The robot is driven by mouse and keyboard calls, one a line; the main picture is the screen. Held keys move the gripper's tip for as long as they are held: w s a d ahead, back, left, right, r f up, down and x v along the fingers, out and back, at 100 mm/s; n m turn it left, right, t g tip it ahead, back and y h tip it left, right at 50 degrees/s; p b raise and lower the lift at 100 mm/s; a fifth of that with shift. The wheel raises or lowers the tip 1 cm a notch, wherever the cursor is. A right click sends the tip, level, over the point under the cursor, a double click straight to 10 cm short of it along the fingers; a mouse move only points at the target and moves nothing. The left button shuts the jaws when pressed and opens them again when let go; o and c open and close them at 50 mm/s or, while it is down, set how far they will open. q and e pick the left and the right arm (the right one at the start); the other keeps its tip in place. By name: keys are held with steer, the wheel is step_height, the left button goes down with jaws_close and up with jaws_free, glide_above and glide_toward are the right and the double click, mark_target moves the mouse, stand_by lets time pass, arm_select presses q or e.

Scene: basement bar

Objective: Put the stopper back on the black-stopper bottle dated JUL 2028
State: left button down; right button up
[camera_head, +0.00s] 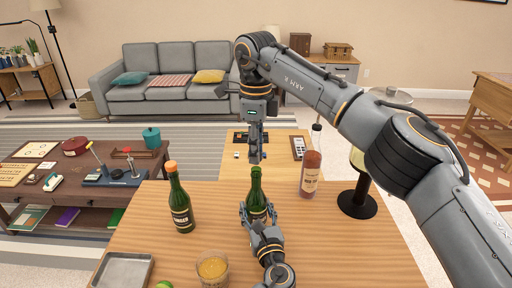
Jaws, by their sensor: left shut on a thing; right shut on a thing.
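A green bottle (257,183) stands on the wooden table with its neck open at the top. My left gripper (258,212) is shut around its lower body from the near side and hides most of its label. My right gripper (256,157) points down just above the bottle's mouth. It is shut on a small dark thing, likely the black stopper, which the fingers mostly hide. I cannot read any date on the green bottle. A second green bottle (181,205) with an orange cap stands to the left. A reddish bottle (310,172) with a dark top stands to the right.
A glass of amber drink (212,268), a metal tray (123,270) and a green lime (164,285) are near the table's front edge. A black stand (358,203) stands at the right. The table (330,255) is clear at the front right.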

steer(key=shift+f, duration=0.9)
steer(key=shift+f, duration=0.6)
steer(key=o, duration=0.8)
step_height(320, 180, up, 12)
arm_select(q)
steer(key=shift+c, duration=2)
jaws_free()
